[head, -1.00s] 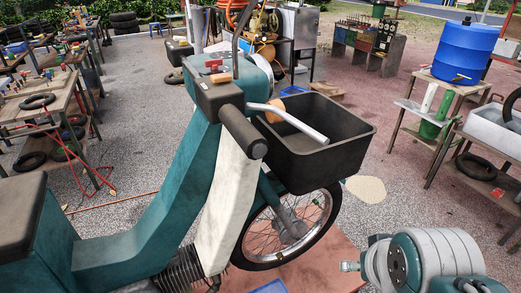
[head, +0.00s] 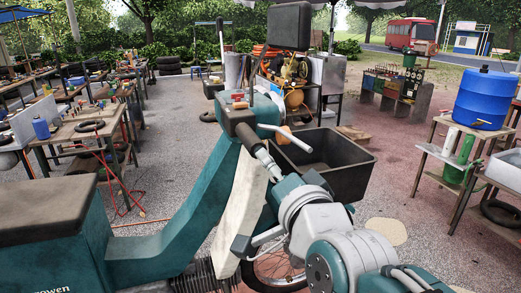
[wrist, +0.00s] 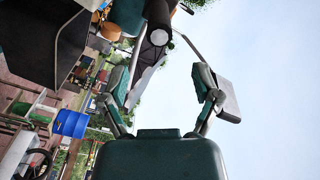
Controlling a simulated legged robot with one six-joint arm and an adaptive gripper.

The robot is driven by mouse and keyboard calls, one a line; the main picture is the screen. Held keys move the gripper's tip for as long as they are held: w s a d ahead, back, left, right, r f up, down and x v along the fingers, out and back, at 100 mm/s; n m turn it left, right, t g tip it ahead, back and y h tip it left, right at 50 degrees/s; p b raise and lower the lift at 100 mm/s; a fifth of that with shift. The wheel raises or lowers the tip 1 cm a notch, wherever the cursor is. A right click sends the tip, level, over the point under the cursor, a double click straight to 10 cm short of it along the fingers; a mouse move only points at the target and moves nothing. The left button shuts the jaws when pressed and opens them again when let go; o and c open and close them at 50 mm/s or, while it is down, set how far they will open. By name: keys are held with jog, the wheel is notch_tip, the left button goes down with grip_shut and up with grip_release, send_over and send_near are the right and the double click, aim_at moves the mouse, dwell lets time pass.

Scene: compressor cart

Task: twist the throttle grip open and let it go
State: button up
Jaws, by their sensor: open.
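The black throttle grip (head: 245,138) sticks out from the handlebar of the teal motorbike (head: 185,215), its end towards me. In the wrist view the grip (wrist: 158,24) lies past the fingers, between their lines, with its round end facing the camera. My gripper (head: 254,202) is open and empty, one finger above the other. Its upper finger looks close to the grip's end in the head view; I cannot tell if they touch. In the wrist view my gripper (wrist: 161,82) shows a wide, empty gap. The silver lever (head: 286,136) runs ahead of the grip.
A dark mirror (head: 290,26) stands on a thin stem above the handlebar. A black front basket (head: 335,165) is just beyond the lever. A cluttered workbench (head: 90,125) stands left and a blue barrel (head: 484,98) right. The paving between is mostly clear.

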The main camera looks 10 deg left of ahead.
aim_at(254, 145)
jog(key=x, duration=0.9)
jog(key=shift+w+f, duration=0.1)
jog(key=shift+w, duration=0.15)
jog(key=shift+w+a, duration=0.5)
jog(key=shift+w, duration=0.05)
jog(key=shift+d, duration=0.15)
grip_shut()
